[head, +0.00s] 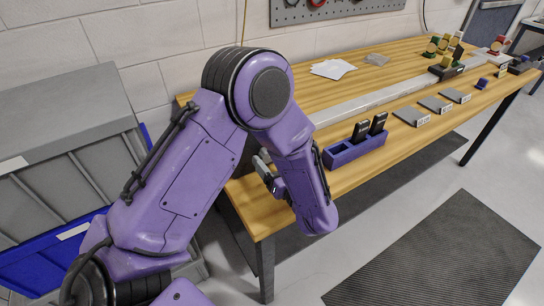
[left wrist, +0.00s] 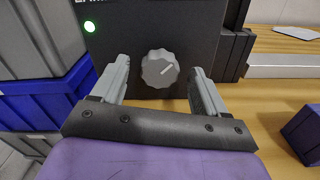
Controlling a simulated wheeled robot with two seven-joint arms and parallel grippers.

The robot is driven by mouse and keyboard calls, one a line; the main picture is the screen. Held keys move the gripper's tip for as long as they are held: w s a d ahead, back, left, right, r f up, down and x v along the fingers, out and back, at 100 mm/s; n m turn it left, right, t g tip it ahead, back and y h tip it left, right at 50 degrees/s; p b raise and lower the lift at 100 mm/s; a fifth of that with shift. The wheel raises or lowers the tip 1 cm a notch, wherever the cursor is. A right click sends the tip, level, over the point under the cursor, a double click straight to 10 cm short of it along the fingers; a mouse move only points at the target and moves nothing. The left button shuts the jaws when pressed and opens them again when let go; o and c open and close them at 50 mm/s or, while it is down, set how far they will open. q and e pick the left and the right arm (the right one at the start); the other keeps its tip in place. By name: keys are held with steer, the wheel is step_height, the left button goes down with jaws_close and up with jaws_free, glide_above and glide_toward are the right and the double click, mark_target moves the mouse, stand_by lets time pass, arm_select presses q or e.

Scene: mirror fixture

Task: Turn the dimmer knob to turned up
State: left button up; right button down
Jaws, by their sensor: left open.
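The dimmer knob (left wrist: 160,68) is a round grey knob with a light pointer line tilted toward the upper right. My left gripper (left wrist: 160,70) is open in the left wrist view, one finger on each side of the knob, with a gap visible on both sides. In the head view my left gripper (head: 264,168) is partly hidden by my purple arm at the near left of the bench. The arm hides the knob and box there.
The wooden bench (head: 335,100) runs to the upper right. A purple block holder (head: 345,158) with black pieces stands right of the gripper, with several grey plates (head: 410,117) beyond. Blue bins (left wrist: 28,102) stand left of the bench. Papers (head: 333,69) lie toward the wall.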

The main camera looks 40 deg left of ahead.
arm_select(q)
steer(key=shift+w+a, duration=0.1)
steer(key=shift+a, duration=0.15)
steer(key=c, duration=1.1)
steer(key=shift+m, duration=0.3)
steer(key=shift+o, duration=0.2)
steer(key=m, duration=0.2)
steer(key=shift+m, duration=2.1)
